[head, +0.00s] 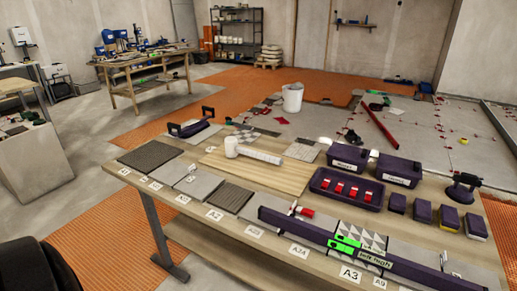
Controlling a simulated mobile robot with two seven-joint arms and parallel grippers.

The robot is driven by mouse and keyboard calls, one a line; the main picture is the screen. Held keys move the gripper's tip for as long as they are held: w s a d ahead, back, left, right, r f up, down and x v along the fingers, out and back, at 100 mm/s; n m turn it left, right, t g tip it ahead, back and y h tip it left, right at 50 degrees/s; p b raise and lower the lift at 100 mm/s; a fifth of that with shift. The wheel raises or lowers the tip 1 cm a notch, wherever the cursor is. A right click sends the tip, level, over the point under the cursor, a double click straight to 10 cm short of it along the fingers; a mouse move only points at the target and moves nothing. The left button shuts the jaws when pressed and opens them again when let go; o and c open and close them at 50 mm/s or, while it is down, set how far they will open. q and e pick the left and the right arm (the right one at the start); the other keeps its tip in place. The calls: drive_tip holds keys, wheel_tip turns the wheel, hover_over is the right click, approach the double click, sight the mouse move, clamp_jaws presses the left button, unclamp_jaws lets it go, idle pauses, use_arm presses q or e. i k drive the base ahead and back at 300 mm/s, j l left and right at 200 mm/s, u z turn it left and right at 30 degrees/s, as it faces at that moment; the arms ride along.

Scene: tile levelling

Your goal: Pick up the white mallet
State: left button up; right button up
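What looks like the white mallet lies on the wooden worktable in the head view. Its white, rounded head (231,147) is at the left, and a pale, ribbed handle (262,155) extends to the right. It rests on a light wooden board (262,173) near the middle of the table. Neither of my grippers is in view, and nothing holds the mallet.
A long dark level (300,227) with a green display lies along the table's near side. A dark tray (322,190) with red pieces and dark bins (398,170) stand right of the board. Several tile samples (151,156) lie left. A white bucket (293,97) stands beyond the table.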

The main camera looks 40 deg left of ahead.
sight(232, 150)
drive_tip(key=j+z, duration=0.2)
drive_tip(key=j, duration=0.15)
drive_tip(key=k+j+z, duration=0.15)
drive_tip(key=j, duration=0.2)
drive_tip(key=k+j+z, duration=0.2)
drive_tip(key=j, duration=0.15)
drive_tip(key=j+z, duration=0.15)
drive_tip(key=j, duration=0.2)
drive_tip(key=k+j+z, duration=0.2)
drive_tip(key=j, duration=0.1)
